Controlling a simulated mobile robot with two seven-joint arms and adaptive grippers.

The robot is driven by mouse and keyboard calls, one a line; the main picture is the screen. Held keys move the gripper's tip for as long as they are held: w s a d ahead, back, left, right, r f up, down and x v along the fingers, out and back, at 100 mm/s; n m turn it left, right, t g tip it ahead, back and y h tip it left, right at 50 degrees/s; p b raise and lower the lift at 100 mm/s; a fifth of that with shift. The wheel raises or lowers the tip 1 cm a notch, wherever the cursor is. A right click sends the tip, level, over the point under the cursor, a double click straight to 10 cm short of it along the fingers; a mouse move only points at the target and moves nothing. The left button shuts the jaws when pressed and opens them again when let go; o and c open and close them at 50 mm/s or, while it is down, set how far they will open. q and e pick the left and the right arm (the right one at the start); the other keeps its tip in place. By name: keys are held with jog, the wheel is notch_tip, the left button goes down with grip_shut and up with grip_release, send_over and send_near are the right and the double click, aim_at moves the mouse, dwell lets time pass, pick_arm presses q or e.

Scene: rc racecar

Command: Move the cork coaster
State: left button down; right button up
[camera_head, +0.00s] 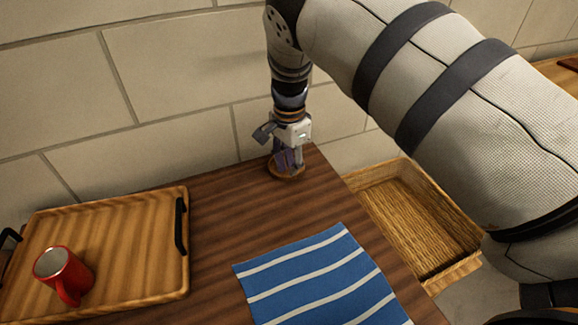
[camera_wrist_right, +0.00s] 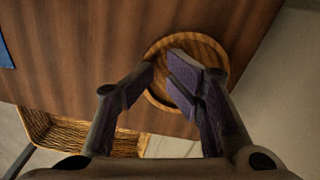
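The cork coaster (camera_head: 287,170) is a round brown disc with a rim. It lies on the wooden table near the far right corner, and it also shows in the right wrist view (camera_wrist_right: 211,52). My right gripper (camera_head: 288,165) points down over the coaster. In the right wrist view its two purple-padded fingers (camera_wrist_right: 162,74) are partly apart with a narrow gap between them, and the coaster shows through the gap. The right finger covers part of the disc. Whether the fingertips touch the coaster is unclear. My left gripper is out of view.
A wooden tray (camera_head: 150,205) with dark handles stands at the left, holding a red mug (camera_head: 62,276). A blue and white striped cloth (camera_head: 318,280) lies at the front. A wicker basket (camera_head: 410,215) sits beyond the table's right edge. A wall runs behind the table.

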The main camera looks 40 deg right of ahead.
notch_tip(320, 180, up, 6)
jog(key=shift+r, duration=0.2)
dwell(0.4)
